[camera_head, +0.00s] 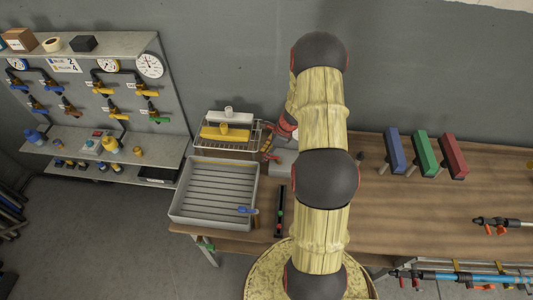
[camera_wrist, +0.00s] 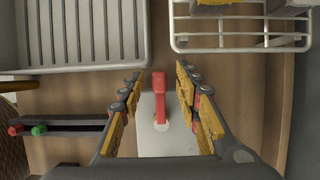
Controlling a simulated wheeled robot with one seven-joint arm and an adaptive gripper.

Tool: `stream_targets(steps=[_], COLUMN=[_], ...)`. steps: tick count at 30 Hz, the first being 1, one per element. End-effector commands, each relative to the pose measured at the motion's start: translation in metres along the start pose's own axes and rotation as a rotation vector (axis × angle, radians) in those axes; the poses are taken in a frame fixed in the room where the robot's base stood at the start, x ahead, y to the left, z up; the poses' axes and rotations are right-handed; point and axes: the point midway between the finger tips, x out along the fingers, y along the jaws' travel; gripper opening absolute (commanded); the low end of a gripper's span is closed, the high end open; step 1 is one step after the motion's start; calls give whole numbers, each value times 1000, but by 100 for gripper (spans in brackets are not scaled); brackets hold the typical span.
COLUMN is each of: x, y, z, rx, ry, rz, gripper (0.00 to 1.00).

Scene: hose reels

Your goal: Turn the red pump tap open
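The red tap lever (camera_wrist: 159,98) shows in the wrist view, standing out from a light grey block (camera_wrist: 165,142). My gripper (camera_wrist: 158,82) is open, with its yellow-padded fingers on either side of the lever. Gaps show between the lever and both sets of pads, so I see no contact. In the head view the grey block (camera_head: 281,163) is partly visible on the wooden bench, left of my arm. My gripper (camera_head: 268,148) is partly hidden by my arm there, and the lever cannot be made out clearly.
A grey ribbed tray (camera_head: 176,212) stands to the left of the block, and a wire rack (camera_head: 262,133) with yellow and white items is behind it. A dark bar (camera_head: 281,212) lies in front. Blue (camera_head: 394,150), green (camera_head: 424,153) and red (camera_head: 453,155) bars stand right.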

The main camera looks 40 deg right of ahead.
Motion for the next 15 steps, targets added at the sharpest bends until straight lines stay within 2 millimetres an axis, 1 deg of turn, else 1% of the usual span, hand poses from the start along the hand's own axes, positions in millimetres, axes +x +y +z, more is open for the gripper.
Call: stream_targets(steps=[5, 15], x=[0, 0], y=[0, 0], z=[0, 0], rx=[0, 0], ry=[0, 0], rz=[0, 1], gripper=[32, 13])
